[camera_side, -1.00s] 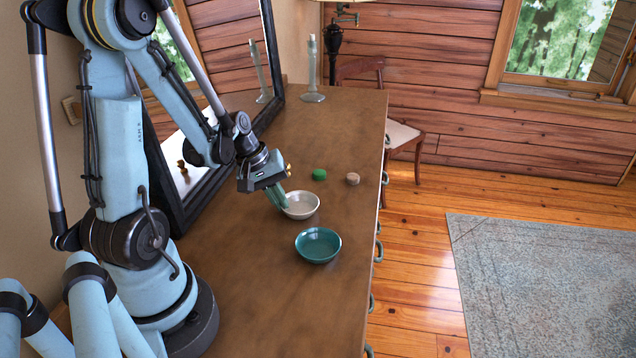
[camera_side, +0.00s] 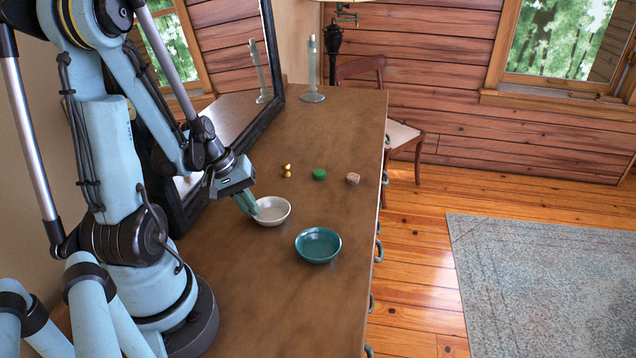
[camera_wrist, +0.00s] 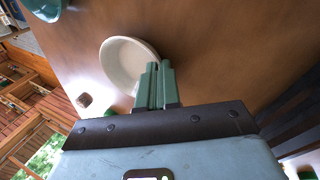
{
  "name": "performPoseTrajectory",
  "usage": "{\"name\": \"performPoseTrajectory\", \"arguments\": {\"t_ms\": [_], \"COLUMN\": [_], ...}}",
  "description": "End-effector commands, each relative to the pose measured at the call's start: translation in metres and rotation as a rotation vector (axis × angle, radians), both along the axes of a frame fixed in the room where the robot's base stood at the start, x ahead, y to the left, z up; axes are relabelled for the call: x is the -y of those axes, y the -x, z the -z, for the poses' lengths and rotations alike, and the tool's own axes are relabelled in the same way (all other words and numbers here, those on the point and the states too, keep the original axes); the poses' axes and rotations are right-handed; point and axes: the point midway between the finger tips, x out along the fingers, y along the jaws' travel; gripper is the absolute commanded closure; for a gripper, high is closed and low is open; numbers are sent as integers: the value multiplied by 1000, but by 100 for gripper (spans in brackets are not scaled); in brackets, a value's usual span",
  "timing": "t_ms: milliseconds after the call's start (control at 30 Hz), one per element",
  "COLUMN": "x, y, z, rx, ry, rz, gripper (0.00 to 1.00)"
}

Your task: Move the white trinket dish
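The white trinket dish (camera_side: 273,211) is a small round bowl on the brown dresser top, left of the teal dish. In the wrist view the white dish (camera_wrist: 122,62) lies at the fingertips, with its near rim between or right against them. My gripper (camera_side: 255,210) has green fingers pointing down at the dish's left rim. In the wrist view my gripper's fingers (camera_wrist: 157,70) are close together and look shut on that rim. The fingers cover part of the rim. I cannot tell whether the dish is slightly raised or sliding on the wood.
The teal dish (camera_side: 318,244) stands just right of the white one. Gold knobs (camera_side: 287,171), a green piece (camera_side: 319,174) and a tan piece (camera_side: 352,179) lie behind. A glass candlestick (camera_side: 312,75) stands at the far end.

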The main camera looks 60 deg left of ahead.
Motion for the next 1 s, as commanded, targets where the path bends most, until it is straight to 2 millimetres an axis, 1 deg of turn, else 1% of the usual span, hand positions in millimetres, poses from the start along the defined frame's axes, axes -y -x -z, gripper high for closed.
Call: {"name": "performPoseTrajectory", "arguments": {"t_ms": [100, 133, 300, 667, 867, 1000], "x": [0, 0, 0, 0, -2, -4], "y": [0, 0, 0, 0, 5, 10], "z": [0, 0, 0, -2, -14, -28], "rx": [0, 0, 0, 0, 0, 0], "ry": [0, 0, 0, 0, 1, 1], "rz": [0, 0, 0, -1, -2, -2], "gripper": [100, 93, 67, 67, 67, 67]}}
